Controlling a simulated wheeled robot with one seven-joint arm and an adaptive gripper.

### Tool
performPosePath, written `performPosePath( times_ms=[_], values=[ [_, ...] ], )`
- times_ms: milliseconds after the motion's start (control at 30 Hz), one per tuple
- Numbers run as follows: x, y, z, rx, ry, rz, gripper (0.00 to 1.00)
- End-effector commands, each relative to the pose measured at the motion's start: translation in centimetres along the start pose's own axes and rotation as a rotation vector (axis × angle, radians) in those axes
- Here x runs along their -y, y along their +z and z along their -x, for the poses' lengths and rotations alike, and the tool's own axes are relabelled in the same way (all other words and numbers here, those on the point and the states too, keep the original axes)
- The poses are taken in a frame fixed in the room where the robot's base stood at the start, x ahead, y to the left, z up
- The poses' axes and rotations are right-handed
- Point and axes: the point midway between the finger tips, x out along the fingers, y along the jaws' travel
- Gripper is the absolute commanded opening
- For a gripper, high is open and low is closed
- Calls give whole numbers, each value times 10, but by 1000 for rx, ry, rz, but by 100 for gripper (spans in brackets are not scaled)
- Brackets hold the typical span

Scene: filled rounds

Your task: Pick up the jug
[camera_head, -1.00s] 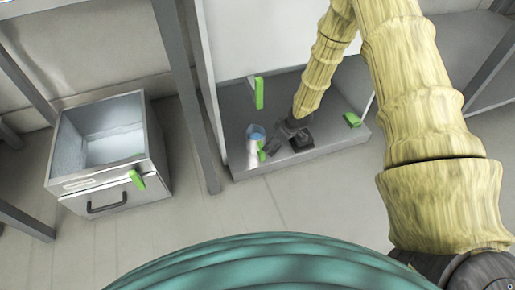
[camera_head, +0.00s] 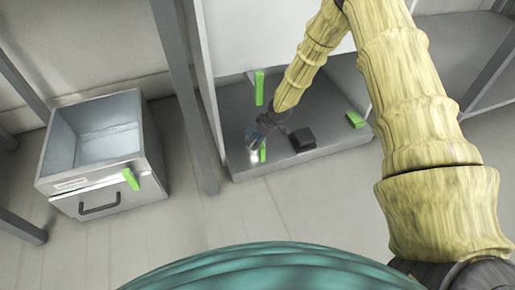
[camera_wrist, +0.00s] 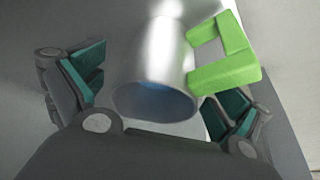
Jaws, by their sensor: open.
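The jug (camera_wrist: 155,62) is a shiny metal cylinder with a bright green handle (camera_wrist: 226,58) and a bluish inside at its open mouth. In the wrist view it lies between the two open fingers of my gripper (camera_wrist: 165,95), with teal pads on either side. The right finger is close to the handle; I cannot tell whether it touches. In the head view the jug (camera_head: 254,154) stands at the left part of a grey platform, partly hidden by my gripper (camera_head: 262,127), which is over its upper part.
A small black block (camera_head: 302,139) sits on the grey platform (camera_head: 330,102) right of the jug. Green pieces stand at the platform's back left (camera_head: 259,88) and right edge (camera_head: 355,120). A grey post (camera_head: 184,95) rises left of it. An open metal box (camera_head: 100,130) stands further left.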

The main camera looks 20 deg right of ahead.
Motion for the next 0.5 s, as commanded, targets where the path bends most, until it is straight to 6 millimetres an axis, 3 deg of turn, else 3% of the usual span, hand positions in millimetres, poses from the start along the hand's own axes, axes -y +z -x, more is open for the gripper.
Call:
performPosePath(
  times_ms=[100,333,500],
  values=[
    [0,1,-12,0,0,1,100],
    [0,0,-12,0,0,0,100],
    [0,0,-12,0,0,0,71]
  ],
)
